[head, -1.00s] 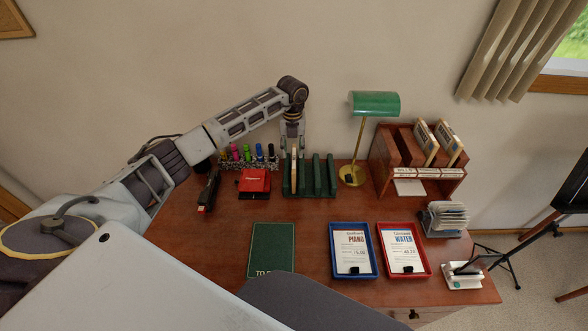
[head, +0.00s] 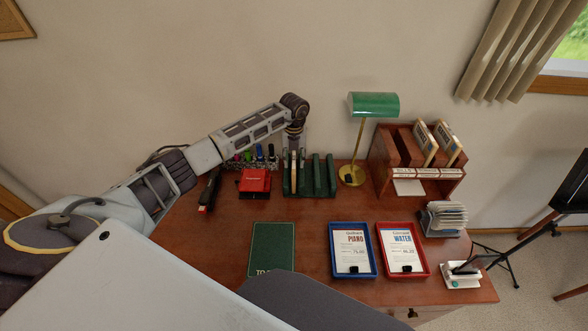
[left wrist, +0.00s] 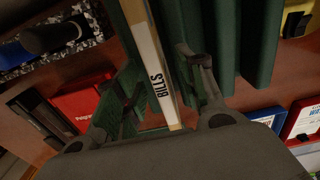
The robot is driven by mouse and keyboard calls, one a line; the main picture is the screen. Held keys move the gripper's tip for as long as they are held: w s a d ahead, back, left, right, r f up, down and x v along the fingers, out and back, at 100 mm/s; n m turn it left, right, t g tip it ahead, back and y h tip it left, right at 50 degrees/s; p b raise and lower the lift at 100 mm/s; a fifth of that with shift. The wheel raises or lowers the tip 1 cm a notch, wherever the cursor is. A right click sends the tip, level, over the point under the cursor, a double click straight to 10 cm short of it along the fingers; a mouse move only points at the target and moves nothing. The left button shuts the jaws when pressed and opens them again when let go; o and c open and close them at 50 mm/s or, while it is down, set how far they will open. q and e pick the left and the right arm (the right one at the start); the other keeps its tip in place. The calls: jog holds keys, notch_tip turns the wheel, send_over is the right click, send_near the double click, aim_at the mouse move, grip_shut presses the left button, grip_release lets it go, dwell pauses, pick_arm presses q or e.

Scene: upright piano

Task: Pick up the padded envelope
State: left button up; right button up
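A cream, flat item labelled BILLS, which looks like the padded envelope (head: 294,172), stands upright in a slot of the green rack (head: 328,182) at the back of the desk. It also shows in the left wrist view (left wrist: 157,70), with its labelled edge facing the camera. My left gripper (head: 294,157) is over it from above. In the left wrist view my left gripper (left wrist: 152,98) is open, one finger on each side of the item, with gaps visible. Its lower part is hidden in the rack. My right gripper is not in view.
A red box (head: 255,182), a stapler (head: 209,190) and markers (head: 250,155) are left of the rack. The green lamp (head: 373,105) and wooden sorter (head: 384,182) stand to its right. Blue (head: 372,266) and red (head: 427,264) trays lie in front. Desk between is clear.

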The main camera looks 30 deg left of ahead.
pick_arm(q)
grip_shut()
jog(key=shift+r, duration=0.15)
notch_tip(320, 180, up, 8)
jog(key=shift+r+b, duration=0.1)
jog(key=shift+b, duration=0.3)
jog(key=shift+r, duration=0.75)
dwell(0.3)
